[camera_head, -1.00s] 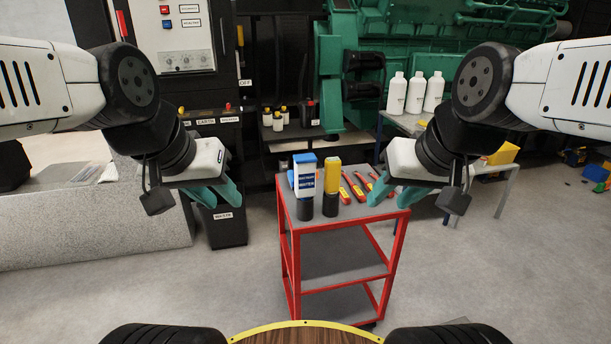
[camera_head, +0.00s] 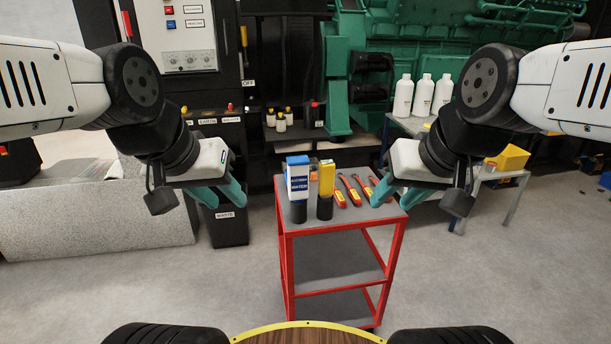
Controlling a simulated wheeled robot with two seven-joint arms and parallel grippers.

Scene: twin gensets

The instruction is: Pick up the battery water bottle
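Three white bottles (camera_head: 423,96) stand in a row on a grey table at the back right. Smaller white bottles (camera_head: 279,120) with yellow caps stand on a dark shelf at the back centre. A blue and white item (camera_head: 298,178) with a small, blurred label stands upright on the red cart, beside a yellow item (camera_head: 326,180). I cannot read which one is battery water. My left gripper (camera_head: 228,203) is open and empty, left of the cart. My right gripper (camera_head: 389,203) is open and empty, over the cart's right side, apart from the bottles.
The red cart (camera_head: 290,228) stands in front of me, with red and yellow tools (camera_head: 348,190) on top. The grey table (camera_head: 405,125) also has a yellow bin (camera_head: 508,158) near it. A grey block (camera_head: 90,222) and a black bin (camera_head: 228,228) are on the left.

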